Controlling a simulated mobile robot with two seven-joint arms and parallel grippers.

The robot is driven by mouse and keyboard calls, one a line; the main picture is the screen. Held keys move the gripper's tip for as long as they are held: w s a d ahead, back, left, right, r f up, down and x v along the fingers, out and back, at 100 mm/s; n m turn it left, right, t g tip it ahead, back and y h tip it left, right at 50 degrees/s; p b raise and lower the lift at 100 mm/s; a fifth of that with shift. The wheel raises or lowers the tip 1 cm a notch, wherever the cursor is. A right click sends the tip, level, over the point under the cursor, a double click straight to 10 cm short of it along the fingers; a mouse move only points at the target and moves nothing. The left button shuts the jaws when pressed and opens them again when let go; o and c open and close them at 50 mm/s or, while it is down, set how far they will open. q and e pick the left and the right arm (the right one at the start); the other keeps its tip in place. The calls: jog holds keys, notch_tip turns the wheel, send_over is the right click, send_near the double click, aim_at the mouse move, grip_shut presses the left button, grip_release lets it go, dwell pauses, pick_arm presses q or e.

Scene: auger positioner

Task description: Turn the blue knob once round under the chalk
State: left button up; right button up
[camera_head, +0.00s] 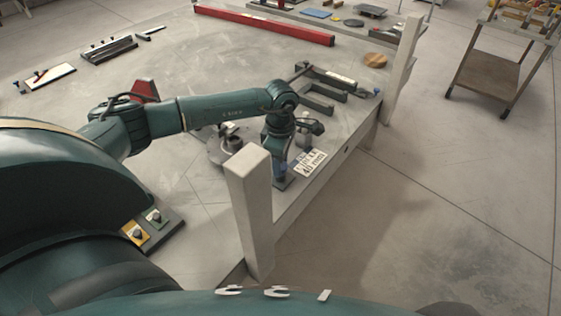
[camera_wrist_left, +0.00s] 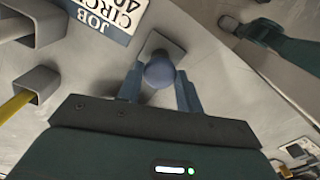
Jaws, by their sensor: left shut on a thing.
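The blue knob (camera_wrist_left: 159,72) shows in the left wrist view as a round blue-grey ball above a small square plate. My left gripper (camera_wrist_left: 160,92) is shut on it, with one blue finger on each side. In the head view my left gripper (camera_head: 281,180) points down at the near edge of the table, beside a white job card (camera_head: 310,163). The knob is largely hidden there by the gripper. I cannot make out the chalk in either view. My right gripper is not in view.
The job card also shows in the left wrist view (camera_wrist_left: 108,18). A pale post (camera_head: 250,205) stands close to my left gripper. A grey bracket frame (camera_head: 325,90) lies beyond it. A round grey part (camera_head: 225,148) sits left of the gripper. A red bar (camera_head: 265,25) lies at the back.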

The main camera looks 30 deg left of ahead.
pick_arm(q)
jog(key=shift+n, duration=0.6)
jog(key=shift+a, duration=0.1)
jog(key=o, duration=1)
notch_tip(320, 180, up, 13)
jog(key=b, duration=0.1)
jog(key=shift+r, duration=0.15)
